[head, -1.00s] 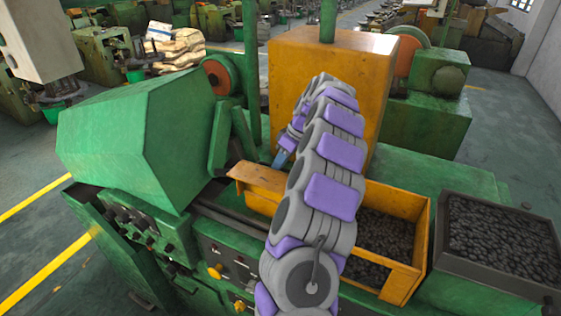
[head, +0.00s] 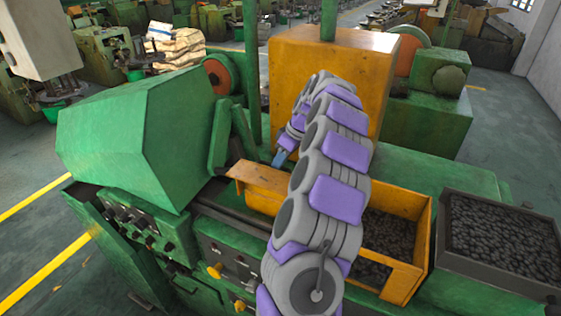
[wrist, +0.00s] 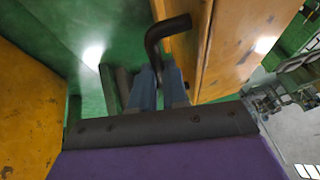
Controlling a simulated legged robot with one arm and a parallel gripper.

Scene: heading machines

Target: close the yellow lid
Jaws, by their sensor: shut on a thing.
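The yellow lid (head: 328,80) appears as a large worn yellow-orange housing behind my arm in the head view. In the wrist view its yellow panel (wrist: 238,40) fills the upper right, with a seam along it. A black bent handle (wrist: 166,32) stands out from this panel. My gripper (wrist: 170,82) has blue fingers, shut on the lower end of the handle. In the head view my gripper (head: 281,157) is small, at the left of the housing's lower front, and the handle is hidden there.
A yellow bin (head: 424,245) with dark small parts stands below my arm. A dark tray (head: 480,278) of similar parts is at right. A green machine hood (head: 130,140) is at left. Another yellow surface (wrist: 28,110) lies left in the wrist view.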

